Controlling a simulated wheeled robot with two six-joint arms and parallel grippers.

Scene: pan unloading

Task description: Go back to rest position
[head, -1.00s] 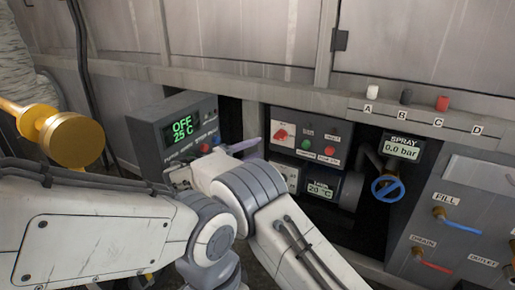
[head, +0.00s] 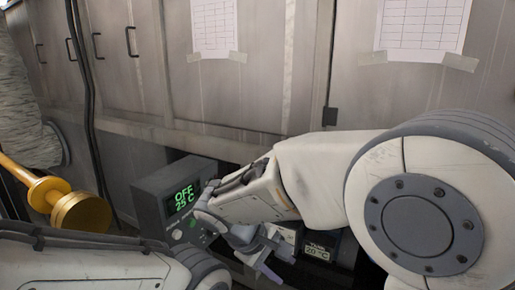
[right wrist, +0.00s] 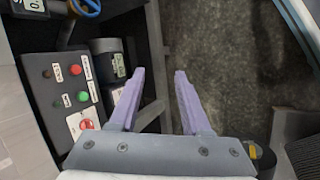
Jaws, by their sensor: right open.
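My right gripper (head: 268,266) is at the lower middle of the head view, in front of the equipment under the ledge. Its arm comes in from the right and hides much of that equipment. In the right wrist view its two purple fingers (right wrist: 160,75) are apart with nothing between them. Part of my left arm shows at the lower left of the head view, but the left gripper is out of frame.
A grey box with a green "OFF 25 C" display (head: 184,198) stands left of the right gripper. A "20 °C" display (head: 318,251) is right of it. The right wrist view shows a button panel (right wrist: 62,90) at left and bare floor (right wrist: 215,75) beyond the fingers.

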